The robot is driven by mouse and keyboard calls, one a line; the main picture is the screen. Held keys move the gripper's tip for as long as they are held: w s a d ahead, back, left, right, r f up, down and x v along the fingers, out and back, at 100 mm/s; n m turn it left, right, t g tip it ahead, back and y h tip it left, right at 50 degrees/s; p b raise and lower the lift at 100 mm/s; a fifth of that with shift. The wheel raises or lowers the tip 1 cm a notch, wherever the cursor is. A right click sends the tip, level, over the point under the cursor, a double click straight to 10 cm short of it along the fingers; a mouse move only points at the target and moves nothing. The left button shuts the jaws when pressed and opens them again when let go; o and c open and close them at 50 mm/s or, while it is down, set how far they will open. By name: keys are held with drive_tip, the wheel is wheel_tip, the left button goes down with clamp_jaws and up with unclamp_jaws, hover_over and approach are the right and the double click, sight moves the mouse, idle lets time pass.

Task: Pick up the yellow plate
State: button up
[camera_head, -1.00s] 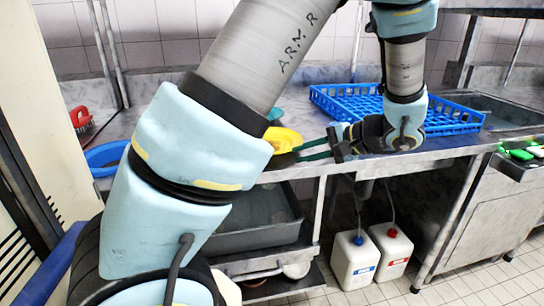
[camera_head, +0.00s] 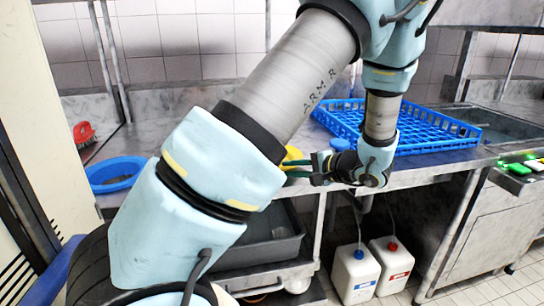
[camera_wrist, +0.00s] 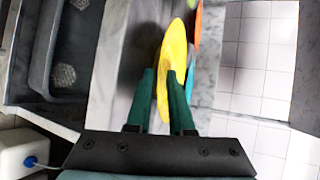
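The yellow plate (camera_wrist: 173,52) shows nearly edge-on in the wrist view, reaching back between the two green fingers of my gripper (camera_wrist: 160,72). The fingers stand apart with the plate's near part between them. The right finger covers part of the plate, and a narrow gap seems to show beside the left finger. I cannot tell whether either finger touches it. In the head view only a small part of the yellow plate (camera_head: 292,155) shows behind my arm, beside the tips of my gripper (camera_head: 290,168).
Orange and teal items (camera_wrist: 197,28) lie just beyond the plate. A blue rack (camera_head: 400,135) stands on the counter behind my gripper. A blue oval tub (camera_head: 115,172) and a red brush (camera_head: 84,133) lie at left. A grey bin (camera_head: 270,240) and white canisters (camera_head: 355,273) sit below.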

drive_tip(key=shift+w+a+f, duration=0.25)
drive_tip(key=shift+w+a, duration=0.1)
drive_tip(key=shift+w, duration=0.05)
clamp_jaws()
idle(1.2)
